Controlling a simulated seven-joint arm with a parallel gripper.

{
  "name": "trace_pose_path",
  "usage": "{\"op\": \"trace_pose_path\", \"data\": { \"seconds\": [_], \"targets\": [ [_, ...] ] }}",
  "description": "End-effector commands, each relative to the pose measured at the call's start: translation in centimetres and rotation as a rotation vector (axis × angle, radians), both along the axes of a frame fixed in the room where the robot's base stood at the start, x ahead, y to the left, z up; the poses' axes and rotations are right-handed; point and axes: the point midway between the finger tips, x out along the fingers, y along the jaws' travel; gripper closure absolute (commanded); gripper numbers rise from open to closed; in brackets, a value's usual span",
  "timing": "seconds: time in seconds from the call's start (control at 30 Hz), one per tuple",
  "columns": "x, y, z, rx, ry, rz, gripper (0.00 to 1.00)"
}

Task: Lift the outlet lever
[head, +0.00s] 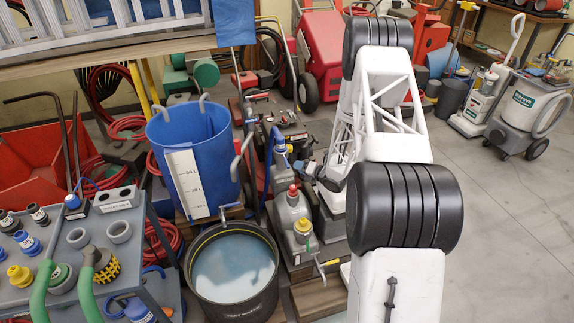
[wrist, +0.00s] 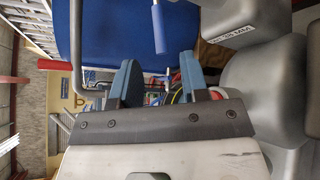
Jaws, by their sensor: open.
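My gripper (head: 307,169) is beside the row of grey aerator units in the head view, partly hidden by my own arm. In the wrist view its two blue fingers (wrist: 158,76) stand apart, with nothing held between them. A blue-sleeved lever (wrist: 158,27), possibly the outlet lever, shows beyond the fingers at the top of that view, apart from them. A small blue and red fitting (wrist: 167,78) shows farther off through the gap. In the head view a grey unit with a blue top (head: 281,150) stands near the gripper. I cannot tell for certain which part is the outlet lever.
A blue tank (head: 215,140) with a white scale stands left of the units. A black tub (head: 270,290) of cloudy water sits in front. Grey housings (wrist: 265,85) crowd the gripper's right in the wrist view. A cart (head: 100,215) with fittings is at left.

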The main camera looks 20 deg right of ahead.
Motion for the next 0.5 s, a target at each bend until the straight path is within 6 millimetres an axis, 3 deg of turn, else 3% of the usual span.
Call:
{"op": "trace_pose_path", "data": {
  "seconds": [0.5],
  "targets": [
    [1.5, 1.0, -0.5, -0.002, 0.001, 0.001, 0.59]
  ]
}}
